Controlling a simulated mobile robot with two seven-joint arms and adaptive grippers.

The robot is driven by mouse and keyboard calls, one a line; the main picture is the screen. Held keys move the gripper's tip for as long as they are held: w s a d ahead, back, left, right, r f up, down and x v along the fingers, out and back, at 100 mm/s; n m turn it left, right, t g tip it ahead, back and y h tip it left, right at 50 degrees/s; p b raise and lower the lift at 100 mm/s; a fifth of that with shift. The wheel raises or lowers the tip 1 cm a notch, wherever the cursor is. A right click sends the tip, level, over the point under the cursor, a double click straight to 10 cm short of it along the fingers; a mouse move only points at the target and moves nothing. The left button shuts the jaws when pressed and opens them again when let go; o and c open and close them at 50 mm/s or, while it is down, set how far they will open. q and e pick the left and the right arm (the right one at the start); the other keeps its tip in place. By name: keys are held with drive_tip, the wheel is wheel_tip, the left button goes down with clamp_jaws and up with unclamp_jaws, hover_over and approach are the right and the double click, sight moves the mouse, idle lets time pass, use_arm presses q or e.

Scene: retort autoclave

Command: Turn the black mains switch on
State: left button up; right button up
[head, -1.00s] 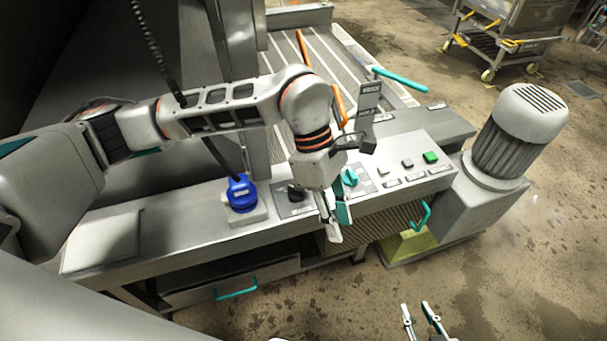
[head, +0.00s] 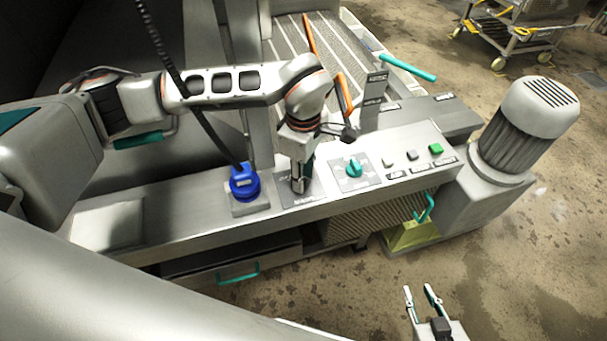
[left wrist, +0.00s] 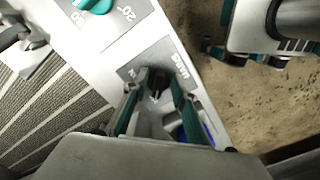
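The black mains switch (left wrist: 157,90) sits on a grey plate marked MAINS (left wrist: 178,62) in the left wrist view. My left gripper (left wrist: 157,78) points down at it, with one finger on each side of the switch; a small gap seems to show, and contact is not clear. In the head view my left gripper (head: 299,186) stands over the mains plate (head: 312,192) and hides the switch. My right gripper (head: 421,290) is open and empty, low in the head view, away from the panel.
A blue knob or plug (head: 243,183) with a black cable stands left of the mains plate. To its right are a teal rotary dial (head: 354,168) and several push buttons, one green (head: 436,149). A motor (head: 520,125) stands at the panel's right end.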

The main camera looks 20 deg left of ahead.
use_arm(q)
drive_tip(key=shift+f, duration=0.15)
drive_tip(key=shift+c, duration=0.2)
clamp_jaws()
